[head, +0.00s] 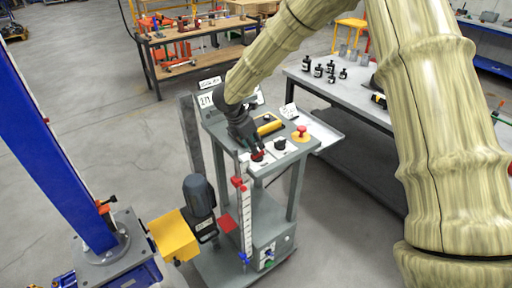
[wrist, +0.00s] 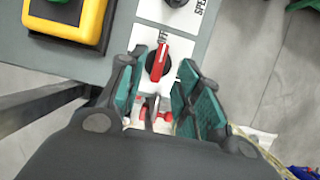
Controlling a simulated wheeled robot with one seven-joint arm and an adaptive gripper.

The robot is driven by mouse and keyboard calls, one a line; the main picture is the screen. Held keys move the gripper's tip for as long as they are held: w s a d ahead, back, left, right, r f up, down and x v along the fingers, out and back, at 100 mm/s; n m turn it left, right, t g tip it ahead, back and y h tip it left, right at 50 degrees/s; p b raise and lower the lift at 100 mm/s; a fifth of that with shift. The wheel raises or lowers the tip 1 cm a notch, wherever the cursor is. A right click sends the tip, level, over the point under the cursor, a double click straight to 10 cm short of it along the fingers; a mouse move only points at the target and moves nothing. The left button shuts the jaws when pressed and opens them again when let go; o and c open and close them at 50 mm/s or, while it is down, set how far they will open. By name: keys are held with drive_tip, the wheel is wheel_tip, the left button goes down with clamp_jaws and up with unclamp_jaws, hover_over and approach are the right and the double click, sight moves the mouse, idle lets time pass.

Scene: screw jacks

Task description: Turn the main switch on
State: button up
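The main switch (wrist: 158,64) is a black round rotary switch with a red handle on a white plate, seen in the wrist view. Its handle points nearly straight up the picture, tilted slightly right. My gripper (wrist: 161,72) is open, with one green-padded finger on each side of the switch and gaps between the pads and the red handle. In the head view my gripper (head: 257,154) points down at the front edge of the grey control stand (head: 291,154) and mostly hides the switch there.
A yellow device (head: 268,126) lies behind. A bench with black bottles (head: 330,68) is at right.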

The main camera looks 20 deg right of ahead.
drive_tip(key=shift+p+x, duration=0.7)
drive_tip(key=shift+x, duration=1.65)
drive_tip(key=shift+a, duration=0.1)
clamp_jaws()
